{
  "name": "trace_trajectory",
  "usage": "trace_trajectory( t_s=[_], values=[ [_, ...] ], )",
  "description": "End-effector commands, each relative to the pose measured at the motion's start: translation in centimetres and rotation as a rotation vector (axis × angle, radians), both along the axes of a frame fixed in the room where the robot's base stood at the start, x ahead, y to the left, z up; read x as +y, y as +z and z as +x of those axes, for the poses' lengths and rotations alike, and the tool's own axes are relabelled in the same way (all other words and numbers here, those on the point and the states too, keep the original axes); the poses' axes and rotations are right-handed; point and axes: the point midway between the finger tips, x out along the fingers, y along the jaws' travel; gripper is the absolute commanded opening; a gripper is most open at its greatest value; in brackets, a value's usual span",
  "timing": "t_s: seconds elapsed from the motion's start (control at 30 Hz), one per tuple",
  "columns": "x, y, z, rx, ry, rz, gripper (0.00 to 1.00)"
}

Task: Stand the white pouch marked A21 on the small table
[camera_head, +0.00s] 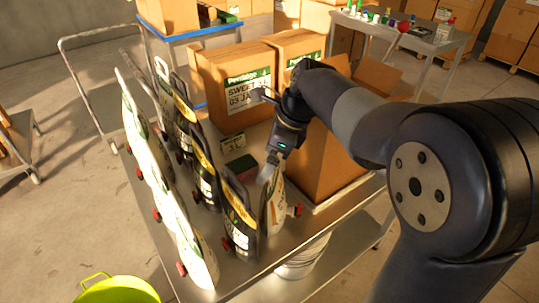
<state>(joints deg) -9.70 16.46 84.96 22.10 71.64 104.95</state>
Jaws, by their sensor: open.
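Several white pouches stand on a metal cart (262,262), in a row along its left side (190,248). Another white pouch (274,208) stands apart at the cart's front, right of a black pouch (240,215). I cannot read A21 on any of them. My gripper (267,173) is open and points down at the top of this front white pouch. Whether its fingers are around the pouch or touching it, I cannot tell. A small table (440,42) stands at the back right with small coloured items on it.
Black pouches stand between the white row and cardboard boxes (232,85) on the cart. A large open box (322,165) is close right of my gripper, under my arm. A green tub (118,291) is on the floor at the front left.

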Motion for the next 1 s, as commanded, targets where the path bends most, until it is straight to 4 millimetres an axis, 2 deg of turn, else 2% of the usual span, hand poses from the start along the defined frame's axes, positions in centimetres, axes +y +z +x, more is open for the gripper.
trace_trajectory(
  t_s=[0.17, 0.4, 0.6, 0.73, 1.0],
  values=[
    [-1.0, 2.5, -0.1, -0.006, -0.002, 0.001, 1.0],
    [-3.0, 7.4, -0.5, -0.005, -0.002, 0.0, 1.0],
    [-4.1, 10.1, -0.7, -0.002, -0.001, 0.001, 1.0],
    [-4.5, 10.9, -0.8, -0.002, -0.001, 0.0, 1.0],
    [-4.5, 11.1, -0.9, 0.0, 0.0, 0.0, 1.0]
  ],
)
